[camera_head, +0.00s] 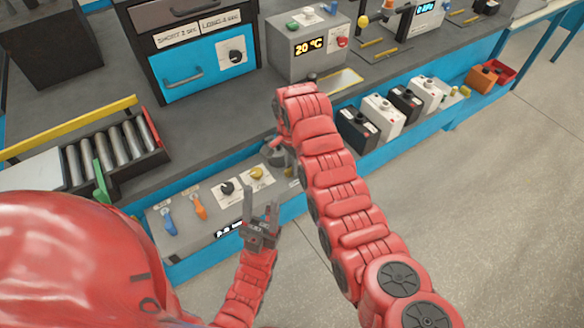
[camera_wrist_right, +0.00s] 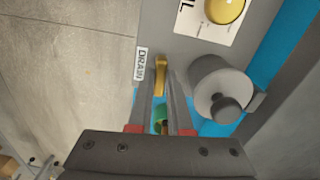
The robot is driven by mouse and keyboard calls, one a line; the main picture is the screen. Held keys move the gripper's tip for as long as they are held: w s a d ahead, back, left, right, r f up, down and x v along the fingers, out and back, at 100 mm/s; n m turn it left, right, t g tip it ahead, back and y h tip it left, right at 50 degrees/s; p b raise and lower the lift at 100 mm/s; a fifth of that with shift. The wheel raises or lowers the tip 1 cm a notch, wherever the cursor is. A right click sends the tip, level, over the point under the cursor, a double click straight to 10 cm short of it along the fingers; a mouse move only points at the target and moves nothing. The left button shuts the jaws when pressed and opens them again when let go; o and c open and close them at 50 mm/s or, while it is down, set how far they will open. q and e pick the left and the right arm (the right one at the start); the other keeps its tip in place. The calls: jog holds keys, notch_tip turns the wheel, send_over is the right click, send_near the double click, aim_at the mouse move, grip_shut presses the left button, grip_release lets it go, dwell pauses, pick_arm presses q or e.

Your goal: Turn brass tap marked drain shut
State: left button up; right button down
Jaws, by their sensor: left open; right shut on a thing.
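In the right wrist view the brass tap handle (camera_wrist_right: 161,72) stands upright in the picture, next to a white label reading DRAIN (camera_wrist_right: 141,63). My right gripper (camera_wrist_right: 160,82) is shut on this handle, one finger on each side. In the head view my right arm reaches down to the front panel and hides most of that gripper and the tap. My left gripper (camera_head: 263,220) is open and empty, in front of the panel's lower edge.
A grey cylinder (camera_wrist_right: 216,84) with a knob sits close right of the tap. The grey panel (camera_head: 190,233) carries a blue lever (camera_head: 170,222), an orange lever (camera_head: 199,207), a black knob (camera_head: 227,188) and a yellow knob (camera_head: 257,173). Floor (camera_head: 480,220) is clear at right.

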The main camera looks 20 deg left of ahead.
jog(key=shift+m, duration=0.6)
jog(key=c, duration=0.8)
grip_release()
jog(key=shift+c, duration=0.2)
jog(key=shift+r+b, duration=0.1)
jog(key=shift+b, duration=0.2)
jog(key=shift+r, duration=0.3)
notch_tip(320, 180, up, 17)
jog(key=p, duration=0.4)
jog(key=shift+f, duration=0.2)
